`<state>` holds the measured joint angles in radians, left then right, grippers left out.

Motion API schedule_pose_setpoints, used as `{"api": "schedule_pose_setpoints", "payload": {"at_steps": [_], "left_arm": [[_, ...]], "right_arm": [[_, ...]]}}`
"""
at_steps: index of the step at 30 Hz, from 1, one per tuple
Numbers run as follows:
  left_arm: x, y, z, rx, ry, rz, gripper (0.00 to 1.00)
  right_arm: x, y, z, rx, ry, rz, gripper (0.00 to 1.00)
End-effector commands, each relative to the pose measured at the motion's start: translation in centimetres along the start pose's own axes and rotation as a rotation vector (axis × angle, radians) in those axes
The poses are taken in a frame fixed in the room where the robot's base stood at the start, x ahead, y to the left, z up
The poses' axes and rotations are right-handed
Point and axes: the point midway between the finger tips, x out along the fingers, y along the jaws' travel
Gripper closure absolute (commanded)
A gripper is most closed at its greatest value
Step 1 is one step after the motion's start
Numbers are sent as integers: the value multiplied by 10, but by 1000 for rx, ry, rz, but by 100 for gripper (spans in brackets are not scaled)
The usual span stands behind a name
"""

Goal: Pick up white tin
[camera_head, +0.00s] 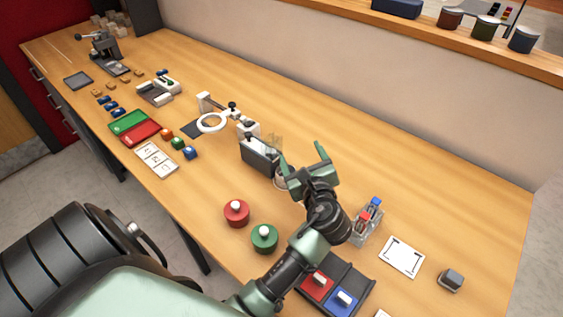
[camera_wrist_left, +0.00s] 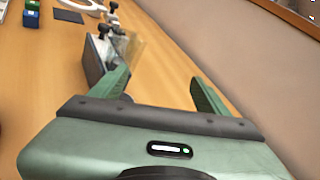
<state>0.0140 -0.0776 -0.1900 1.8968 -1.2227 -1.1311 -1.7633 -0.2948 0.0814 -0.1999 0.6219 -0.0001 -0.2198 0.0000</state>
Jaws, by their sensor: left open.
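My left gripper (camera_head: 301,158) is open over the middle of the bench, its two green fingers spread and pointing toward the back wall. It also shows open in the left wrist view (camera_wrist_left: 159,78), with only bare wood and wall seen between the fingers. A pale round rim (camera_head: 280,184) shows partly beside the gripper's left side in the head view. It may be the white tin, but most of it is hidden by the gripper and I cannot tell. No other clear white tin shows. My right gripper is not in view.
A dark box-shaped device (camera_head: 260,157) stands just left of the gripper. A red round piece (camera_head: 236,213) and a green one (camera_head: 264,239) sit nearer the front. A clear holder (camera_head: 367,226) is to the right. Bare wood lies behind and right of the gripper.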

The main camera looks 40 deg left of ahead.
Motion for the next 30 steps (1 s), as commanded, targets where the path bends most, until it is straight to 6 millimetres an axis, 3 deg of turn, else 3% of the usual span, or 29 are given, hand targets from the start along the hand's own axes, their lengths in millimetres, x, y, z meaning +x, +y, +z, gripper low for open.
{"api": "schedule_pose_setpoints", "payload": {"at_steps": [1,3,8,24,30], "left_arm": [[-19,10,-20,86,46,28,24],[-38,22,-41,185,88,57,24],[-56,37,-62,296,132,87,24],[12,41,-69,302,133,87,24],[18,42,-71,299,134,87,24]], "right_arm": [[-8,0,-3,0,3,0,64],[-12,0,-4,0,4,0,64],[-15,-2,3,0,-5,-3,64],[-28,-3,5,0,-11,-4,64],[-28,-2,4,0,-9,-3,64]]}}
